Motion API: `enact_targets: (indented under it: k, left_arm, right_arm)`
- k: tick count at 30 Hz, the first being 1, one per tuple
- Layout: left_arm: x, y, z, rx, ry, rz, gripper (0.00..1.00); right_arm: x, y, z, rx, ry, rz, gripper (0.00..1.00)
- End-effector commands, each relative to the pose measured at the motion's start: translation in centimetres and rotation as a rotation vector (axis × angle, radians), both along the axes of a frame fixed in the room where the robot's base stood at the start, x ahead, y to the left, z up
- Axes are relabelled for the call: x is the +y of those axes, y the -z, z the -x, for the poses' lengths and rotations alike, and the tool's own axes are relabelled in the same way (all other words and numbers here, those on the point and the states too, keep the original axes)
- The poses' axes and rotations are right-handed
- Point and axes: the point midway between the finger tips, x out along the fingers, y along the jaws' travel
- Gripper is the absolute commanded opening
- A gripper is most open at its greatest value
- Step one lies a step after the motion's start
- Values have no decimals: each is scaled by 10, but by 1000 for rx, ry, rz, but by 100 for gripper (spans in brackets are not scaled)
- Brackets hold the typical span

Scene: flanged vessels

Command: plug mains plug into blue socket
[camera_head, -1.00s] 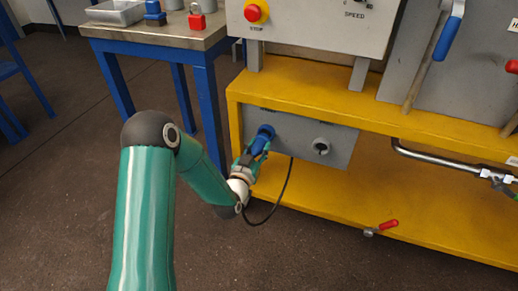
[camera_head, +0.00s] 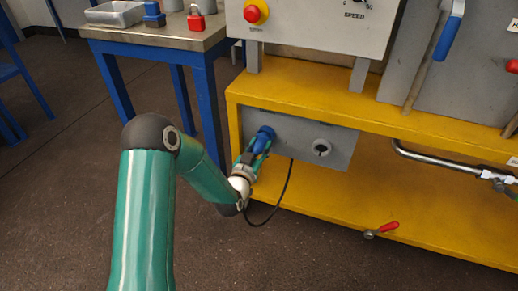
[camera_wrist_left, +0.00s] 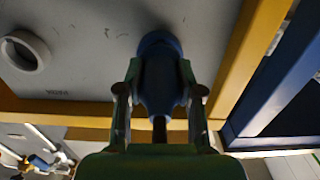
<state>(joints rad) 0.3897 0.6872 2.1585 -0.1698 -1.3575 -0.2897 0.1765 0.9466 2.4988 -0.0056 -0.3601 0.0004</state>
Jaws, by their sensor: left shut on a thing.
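My left gripper (camera_head: 256,152) is shut on the blue mains plug (camera_head: 260,144), in front of the grey panel (camera_head: 295,148) under the yellow bench. In the left wrist view the plug (camera_wrist_left: 161,85) sits between the two fingers of my left gripper (camera_wrist_left: 161,98), its front end at the blue socket (camera_wrist_left: 159,42) and lined up with it. The socket (camera_head: 267,131) is mostly hidden behind the plug in the head view. I cannot tell how deep the plug sits. A black cable (camera_head: 285,188) hangs in a loop from the plug's side. My right gripper is not in view.
The yellow bench (camera_head: 400,120) frames the panel above and beside. A red-handled valve (camera_head: 388,227) is low at right. A blue-legged table (camera_head: 205,90) stands left.

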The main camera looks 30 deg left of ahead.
Motion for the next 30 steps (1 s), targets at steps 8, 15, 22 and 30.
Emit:
enact_targets:
  k: [8, 15, 22, 30]
  left_arm:
    - [2, 0, -9, -2, 0, 0, 0]
    - [2, -1, -11, -2, 0, 0, 58]
    - [2, -1, -11, -1, 0, 0, 66]
    - [1, 0, -2, 2, 0, 0, 66]
  right_arm:
    - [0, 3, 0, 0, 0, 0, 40]
    - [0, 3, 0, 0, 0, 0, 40]
    - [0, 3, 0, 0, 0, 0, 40]
    - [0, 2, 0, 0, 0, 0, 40]
